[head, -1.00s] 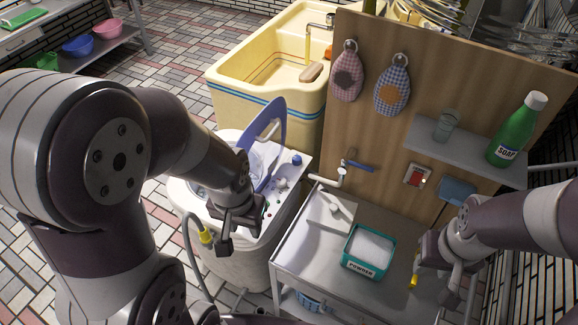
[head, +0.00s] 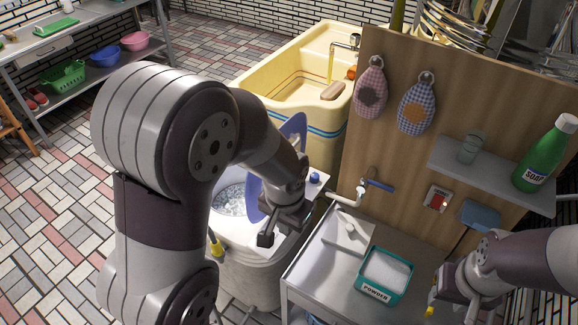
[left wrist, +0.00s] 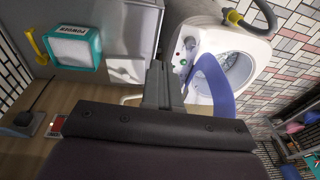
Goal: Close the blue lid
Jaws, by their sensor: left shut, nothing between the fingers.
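The blue lid (head: 293,127) stands raised, roughly upright, on the white washing machine (head: 250,270), and the round tub opening (head: 231,200) with water shows beside it. My left arm covers the middle of the lid in the head view. My left gripper (head: 268,234) is shut and empty, above the machine's top near the control panel, on the lid's right side. In the left wrist view the lid (left wrist: 214,88) is just right of the shut fingers (left wrist: 160,82); contact cannot be told. My right gripper (head: 447,298) is at the lower right, far from the lid; its jaws are unclear.
A metal table (head: 335,276) with a teal powder box (head: 384,275) stands right of the machine. A wooden panel (head: 395,165) with a tap (head: 350,198) and shelf rises behind the table. A yellow sink (head: 285,95) stands behind the machine. Tiled floor is open at left.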

